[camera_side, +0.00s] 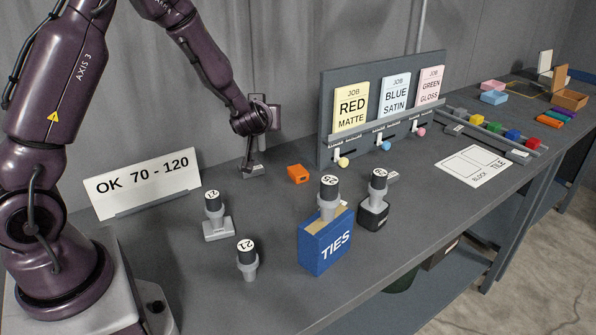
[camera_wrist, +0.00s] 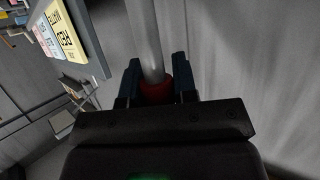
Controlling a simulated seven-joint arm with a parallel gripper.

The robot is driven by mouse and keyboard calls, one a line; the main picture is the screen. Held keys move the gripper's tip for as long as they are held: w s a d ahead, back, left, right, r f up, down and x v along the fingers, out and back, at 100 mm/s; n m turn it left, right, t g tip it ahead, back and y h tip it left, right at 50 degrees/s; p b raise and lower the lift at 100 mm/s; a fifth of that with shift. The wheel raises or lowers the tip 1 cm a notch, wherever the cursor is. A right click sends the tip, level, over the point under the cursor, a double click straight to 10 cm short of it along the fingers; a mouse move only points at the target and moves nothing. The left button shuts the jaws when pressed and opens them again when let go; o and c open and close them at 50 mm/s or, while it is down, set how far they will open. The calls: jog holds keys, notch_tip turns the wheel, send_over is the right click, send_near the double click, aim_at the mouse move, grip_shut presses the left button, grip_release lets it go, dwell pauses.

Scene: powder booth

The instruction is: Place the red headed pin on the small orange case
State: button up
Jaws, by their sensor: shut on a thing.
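My gripper (camera_wrist: 156,86) is shut on the red headed pin (camera_wrist: 155,90). In the wrist view the red head sits between the two dark fingers, and a thick grey shaft runs up from it. In the side view my gripper (camera_side: 249,166) is low over the bench, to the left of the small orange case (camera_side: 298,174) and apart from it. The pin cannot be made out clearly there. The orange case lies on the grey bench with its top bare.
A blue TIES box (camera_side: 326,243) and several numbered dark-capped pieces, such as one marked 21 (camera_side: 247,260), stand in front. A board with JOB cards (camera_side: 352,108) rises behind right of the case. An OK 70-120 sign (camera_side: 145,184) stands at left.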

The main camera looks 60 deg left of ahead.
jog(key=w+a+r+m+t+h, duration=0.1)
jog(key=a+r+m+t+h, duration=0.1)
jog(key=a+m+t, duration=0.15)
jog(key=m+t+h, duration=0.3)
jog(key=m+h, duration=0.5)
jog(key=h, duration=0.1)
send_over(303, 168)
jog(key=shift+n+g, duration=0.25)
notch_tip(303, 168, down, 13)
jog(key=shift+s+d+r, duration=0.15)
jog(key=shift+f, duration=1.6)
